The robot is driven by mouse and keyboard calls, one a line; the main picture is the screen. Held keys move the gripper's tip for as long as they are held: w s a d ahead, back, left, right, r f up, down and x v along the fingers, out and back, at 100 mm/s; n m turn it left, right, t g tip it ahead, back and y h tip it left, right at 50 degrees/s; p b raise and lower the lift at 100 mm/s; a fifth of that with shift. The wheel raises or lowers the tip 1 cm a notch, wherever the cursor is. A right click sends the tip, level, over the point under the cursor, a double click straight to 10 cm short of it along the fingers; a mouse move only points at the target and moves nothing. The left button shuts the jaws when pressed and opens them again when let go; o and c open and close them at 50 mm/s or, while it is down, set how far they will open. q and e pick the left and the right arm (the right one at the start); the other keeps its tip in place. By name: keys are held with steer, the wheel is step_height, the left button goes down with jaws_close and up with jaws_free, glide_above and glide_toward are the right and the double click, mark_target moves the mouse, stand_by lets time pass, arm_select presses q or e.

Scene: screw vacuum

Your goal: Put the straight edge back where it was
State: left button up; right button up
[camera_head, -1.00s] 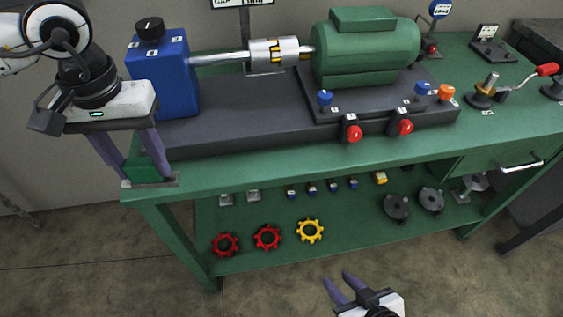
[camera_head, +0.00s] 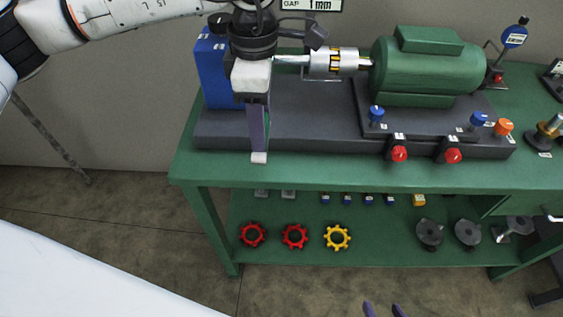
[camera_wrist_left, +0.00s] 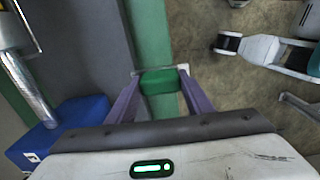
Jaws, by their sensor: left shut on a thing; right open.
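My left gripper (camera_head: 259,130) is shut on the straight edge, at the front left of the bench near the blue block. In the left wrist view, the straight edge's green grip (camera_wrist_left: 159,83) sits between the purple fingers of my left gripper (camera_wrist_left: 160,88), with a thin pale metal strip at its far side. In the head view only the pale end of the straight edge (camera_head: 259,157) shows below the fingers. My right gripper (camera_head: 384,309) is open and empty, low at the bottom edge, mostly out of view.
The green bench (camera_head: 340,172) carries a dark base, a blue block (camera_head: 213,72), a coupling (camera_head: 333,62) and a green motor (camera_head: 430,66). Red knobs (camera_head: 399,154) stick out in front. The lower shelf (camera_head: 300,215) holds gear-shaped rings and other parts.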

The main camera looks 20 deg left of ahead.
arm_select(q)
steer(key=w+d+r+n+p, duration=0.2)
steer(key=d+n, duration=0.1)
steer(key=n, duration=1.5)
step_height(320, 180, down, 10)
steer(key=shift+d+p, duration=0.1)
steer(key=shift+p, duration=0.3)
steer(key=shift+f, duration=0.1)
steer(key=shift+f, duration=0.15)
steer(key=o, duration=1.2)
